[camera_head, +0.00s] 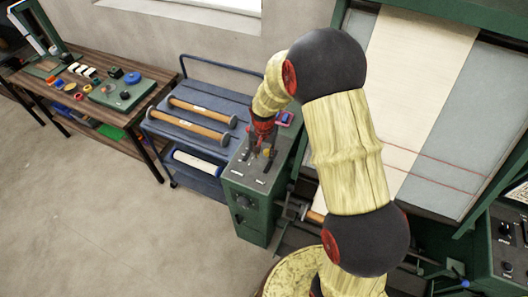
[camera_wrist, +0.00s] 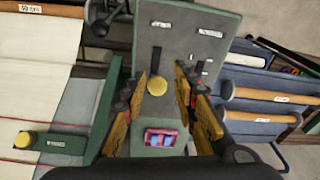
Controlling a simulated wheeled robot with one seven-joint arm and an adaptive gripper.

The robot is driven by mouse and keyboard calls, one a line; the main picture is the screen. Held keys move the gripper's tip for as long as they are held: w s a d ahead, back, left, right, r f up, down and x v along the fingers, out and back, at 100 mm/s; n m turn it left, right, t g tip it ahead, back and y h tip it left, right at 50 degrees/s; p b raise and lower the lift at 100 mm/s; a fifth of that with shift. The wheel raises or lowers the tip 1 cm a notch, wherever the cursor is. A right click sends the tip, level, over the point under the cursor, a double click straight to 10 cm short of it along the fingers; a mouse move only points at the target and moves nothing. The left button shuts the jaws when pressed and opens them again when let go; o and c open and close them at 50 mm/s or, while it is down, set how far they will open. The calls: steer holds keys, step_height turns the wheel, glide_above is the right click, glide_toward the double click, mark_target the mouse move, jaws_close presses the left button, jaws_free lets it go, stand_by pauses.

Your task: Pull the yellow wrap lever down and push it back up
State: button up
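A lever with a round yellow knob (camera_wrist: 157,86) stands on the grey top of a green control box (camera_wrist: 188,25) in the wrist view. My gripper (camera_wrist: 158,80) is open, with one finger on each side of the knob and a visible gap on both sides. In the head view my gripper (camera_head: 262,146) points down at the top of the control box (camera_head: 250,207) and mostly hides the lever there. White labels on the box top are too small to read.
A pink and blue object (camera_wrist: 160,138) lies close to the fingers. A second yellow knob (camera_wrist: 24,140) sits on a green bar beside the cloth (camera_head: 410,80). A blue cart (camera_head: 205,95) with rollers stands left of the box, and a wooden bench (camera_head: 75,62) beyond it.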

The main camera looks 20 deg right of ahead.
step_height(320, 180, up, 12)
steer(key=s, duration=0.1)
steer(key=shift+s+a, duration=0.25)
steer(key=shift+a, duration=0.05)
steer(key=shift+f, duration=0.1)
stand_by(0.5)
steer(key=s+a+f+n+t+b, duration=0.1)
steer(key=s+f+n+t+b, duration=0.1)
steer(key=s+b, duration=1)
steer(key=s+a+f+n+t+b, duration=0.2)
steer(key=s+f+n+b, duration=0.1)
steer(key=s+b, duration=1)
steer(key=shift+s+a+n+y, duration=0.3)
steer(key=shift+s+n, duration=0.2)
steer(key=shift+n, duration=0.4)
